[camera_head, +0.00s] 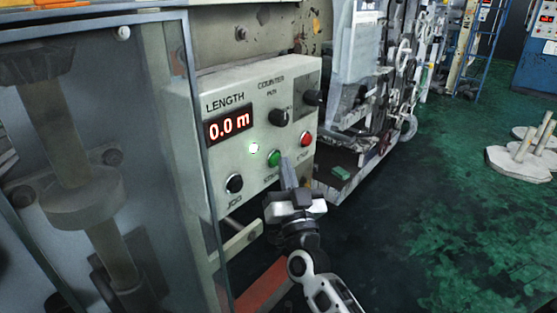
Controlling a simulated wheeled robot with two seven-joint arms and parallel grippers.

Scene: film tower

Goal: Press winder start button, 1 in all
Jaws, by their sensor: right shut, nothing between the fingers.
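The winder control panel (235,127) is a pale box in the middle of the head view. It carries a green button (274,158), a red button (306,139) to its right and a black jog knob (234,184) at lower left. The red display (229,125) reads 0.0 m. My right gripper (287,162) is shut and empty, its fingertips close beside the green button, at its right edge. I cannot tell whether they touch it. The gripper partly hides the label under the green button. My left gripper is not in view.
A clear guard panel (150,150) with a metal edge stands left of the box, with rollers behind it. Machine frames and wheels (400,60) stand behind at right. The green floor (450,210) at right is open, with pale spindle bases (518,164) farther off.

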